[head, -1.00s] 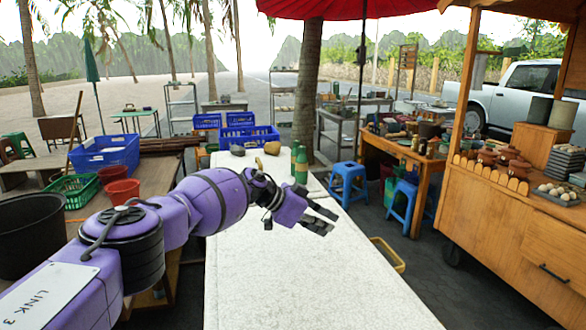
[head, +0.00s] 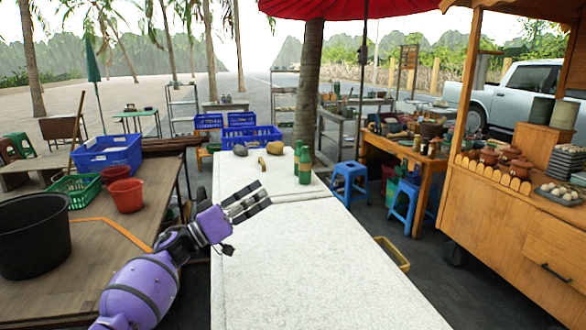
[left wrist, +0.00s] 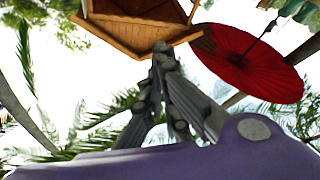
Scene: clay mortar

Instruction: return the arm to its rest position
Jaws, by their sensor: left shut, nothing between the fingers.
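My left gripper (head: 262,193), with dark grey fingers on a purple arm, is in the head view over the left edge of the white table (head: 310,260). Its fingers point up and to the right, and nothing is between them. In the left wrist view the left gripper (left wrist: 162,52) shows its fingertips close together against the sky, a wooden roof and a red umbrella. It is shut and empty. My right gripper is in neither view.
A black bucket (head: 34,235) and red pots (head: 126,195) are on the wooden table at left. The white table's front is clear.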

